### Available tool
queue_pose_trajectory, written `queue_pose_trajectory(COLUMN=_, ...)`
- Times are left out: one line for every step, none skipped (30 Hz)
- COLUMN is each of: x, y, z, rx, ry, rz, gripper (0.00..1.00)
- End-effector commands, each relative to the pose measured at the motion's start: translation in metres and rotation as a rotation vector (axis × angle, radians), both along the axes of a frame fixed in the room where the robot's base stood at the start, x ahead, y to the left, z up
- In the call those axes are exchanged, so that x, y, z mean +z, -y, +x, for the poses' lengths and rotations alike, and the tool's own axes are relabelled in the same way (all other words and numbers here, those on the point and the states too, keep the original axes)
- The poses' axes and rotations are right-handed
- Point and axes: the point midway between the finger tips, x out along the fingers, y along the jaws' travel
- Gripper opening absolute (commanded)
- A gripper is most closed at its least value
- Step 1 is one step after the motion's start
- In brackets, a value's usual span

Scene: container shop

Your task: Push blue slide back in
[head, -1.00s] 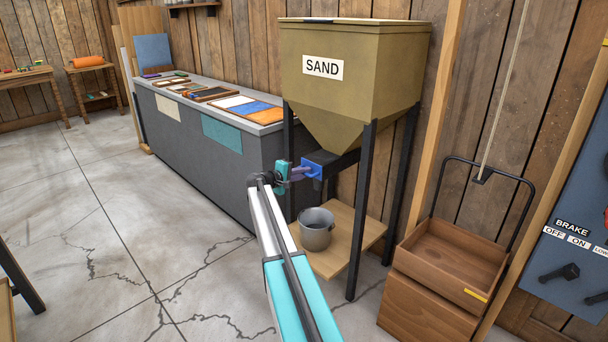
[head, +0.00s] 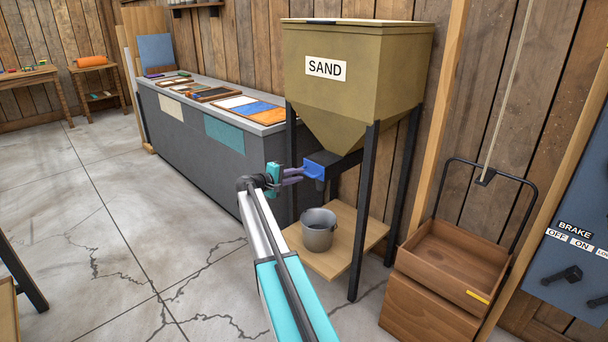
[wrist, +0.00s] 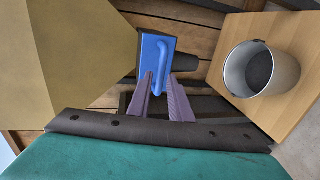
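The blue slide (head: 319,167) sits at the outlet below the tan sand hopper (head: 352,85). In the wrist view the slide (wrist: 150,51) shows its face and a raised blue loop handle (wrist: 164,59). My gripper (head: 300,175) is just left of the slide in the head view. In the wrist view its two purple fingers (wrist: 160,76) stand apart, with a gap between them, at the lower end of the handle. I see no firm grip on the handle. How far the slide is in is hard to tell.
A grey metal bucket (head: 318,232) stands on the wooden shelf (head: 350,250) below the outlet. Black hopper legs (head: 364,215) stand close by.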

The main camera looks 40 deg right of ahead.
Motion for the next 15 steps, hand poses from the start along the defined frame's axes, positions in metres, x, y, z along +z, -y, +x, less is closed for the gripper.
queue_pose_trajectory(x=0.003, y=-0.01, z=-0.002, rx=0.001, ry=0.0, rz=0.0, gripper=0.18)
queue_pose_trajectory(x=0.004, y=-0.014, z=-0.002, rx=0.001, ry=0.0, rz=0.0, gripper=0.18)
queue_pose_trajectory(x=0.005, y=-0.021, z=-0.003, rx=0.001, ry=0.0, rz=0.0, gripper=0.18)
queue_pose_trajectory(x=0.006, y=-0.026, z=-0.003, rx=0.002, ry=0.0, rz=0.0, gripper=0.18)
queue_pose_trajectory(x=0.007, y=-0.031, z=-0.003, rx=0.002, ry=0.0, rz=0.0, gripper=0.18)
queue_pose_trajectory(x=0.008, y=-0.037, z=-0.004, rx=0.002, ry=0.0, rz=0.0, gripper=0.18)
queue_pose_trajectory(x=0.009, y=-0.041, z=-0.004, rx=0.001, ry=0.0, rz=0.0, gripper=0.18)
queue_pose_trajectory(x=0.01, y=-0.046, z=-0.005, rx=0.001, ry=0.0, rz=0.0, gripper=0.18)
queue_pose_trajectory(x=0.012, y=-0.052, z=-0.005, rx=0.002, ry=0.0, rz=0.0, gripper=0.18)
queue_pose_trajectory(x=0.012, y=-0.056, z=-0.005, rx=0.003, ry=0.001, rz=0.0, gripper=0.18)
queue_pose_trajectory(x=0.013, y=-0.059, z=-0.005, rx=0.002, ry=0.0, rz=0.0, gripper=0.18)
queue_pose_trajectory(x=0.014, y=-0.064, z=-0.006, rx=0.001, ry=0.0, rz=0.0, gripper=0.18)
queue_pose_trajectory(x=0.015, y=-0.066, z=-0.006, rx=0.001, ry=0.0, rz=0.0, gripper=0.18)
queue_pose_trajectory(x=0.015, y=-0.069, z=-0.006, rx=0.001, ry=0.0, rz=0.0, gripper=0.18)
queue_pose_trajectory(x=0.016, y=-0.072, z=-0.006, rx=0.001, ry=0.0, rz=0.0, gripper=0.18)
